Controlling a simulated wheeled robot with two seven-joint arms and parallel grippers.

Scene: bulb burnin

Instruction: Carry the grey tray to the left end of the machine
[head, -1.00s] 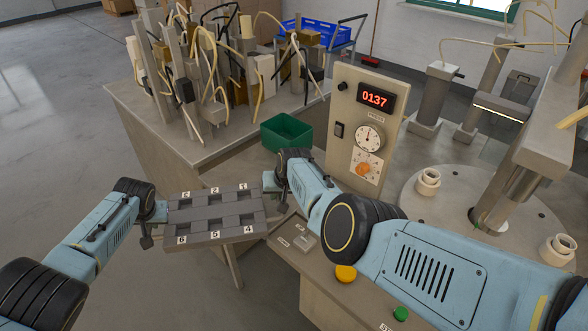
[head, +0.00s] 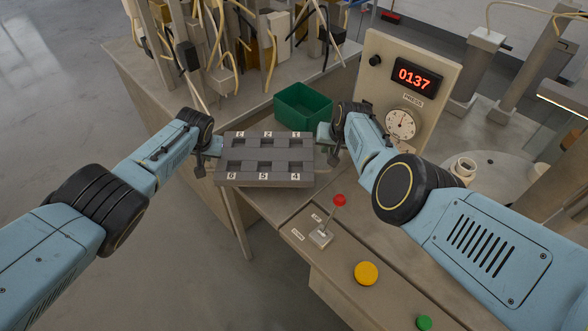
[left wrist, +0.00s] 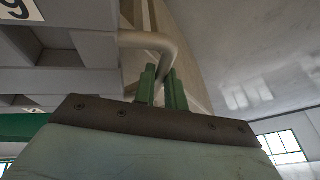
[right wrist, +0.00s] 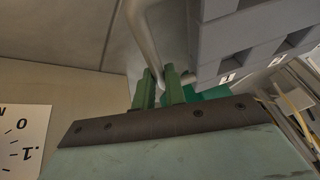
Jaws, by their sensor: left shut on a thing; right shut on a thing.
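The grey tray (head: 265,180) has several numbered pockets, and those I can see look empty. It is held between my two grippers in the head view, about level, in front of the green bin. My left gripper (head: 212,147) is shut on the tray's handle at its left end; the handle (left wrist: 152,40) shows between green fingers in the left wrist view. My right gripper (head: 328,145) is shut on the handle at the right end, also seen in the right wrist view (right wrist: 160,80). The machine (head: 400,240) with its panel reading 0137 is at the right.
A green bin (head: 303,105) stands just behind the tray. A bench with upright fixtures and cables (head: 160,75) is at the back left. A red-knobbed lever (head: 339,201), a yellow button (head: 367,273) and a green button (head: 424,323) are on the machine's front ledge. Open floor is at left.

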